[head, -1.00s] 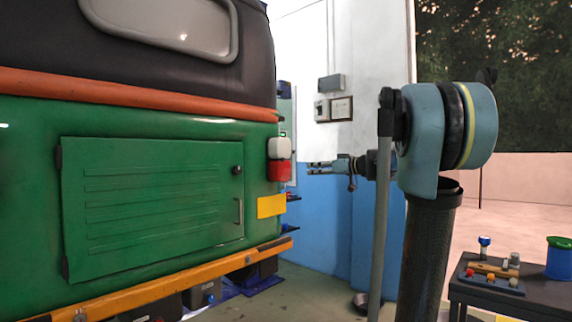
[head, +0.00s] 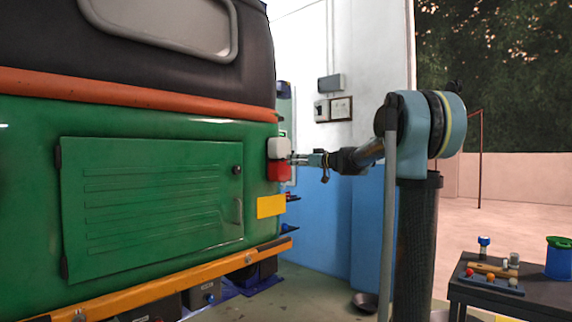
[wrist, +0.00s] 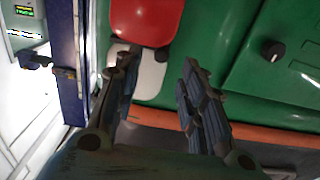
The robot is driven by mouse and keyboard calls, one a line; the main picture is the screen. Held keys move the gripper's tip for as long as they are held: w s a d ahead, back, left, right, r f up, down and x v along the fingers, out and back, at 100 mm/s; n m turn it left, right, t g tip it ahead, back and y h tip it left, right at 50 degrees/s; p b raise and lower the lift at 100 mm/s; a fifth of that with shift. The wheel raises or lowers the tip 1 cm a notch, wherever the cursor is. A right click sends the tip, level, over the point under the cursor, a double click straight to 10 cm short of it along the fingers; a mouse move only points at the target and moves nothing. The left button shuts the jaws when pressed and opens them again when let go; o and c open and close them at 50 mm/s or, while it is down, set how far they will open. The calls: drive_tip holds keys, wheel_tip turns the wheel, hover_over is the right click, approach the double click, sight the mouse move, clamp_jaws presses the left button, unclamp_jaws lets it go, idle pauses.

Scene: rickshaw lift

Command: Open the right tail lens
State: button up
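The right tail lens sits at the rear right corner of the green rickshaw (head: 150,225). It has a white upper part (head: 279,147) and a red lower part (head: 279,171). The wrist view looks inverted, with the red part (wrist: 147,18) above the white part (wrist: 152,78). A small dark tab (wrist: 161,54) shows at their border. My gripper (head: 297,159) is close to the lens's right side. In the wrist view its fingers (wrist: 160,67) are apart and empty, in front of the white part. The left finger hides some of it. I cannot tell whether it touches.
A hatch (head: 150,205) with a dark knob (head: 237,170) is left of the lens. A yellow plate (head: 271,206) and orange bumper (head: 170,283) lie below. A blue and white wall stands behind. A dark table (head: 515,293) with small items is at the lower right.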

sight(284, 159)
drive_tip(key=shift+x, duration=2.85)
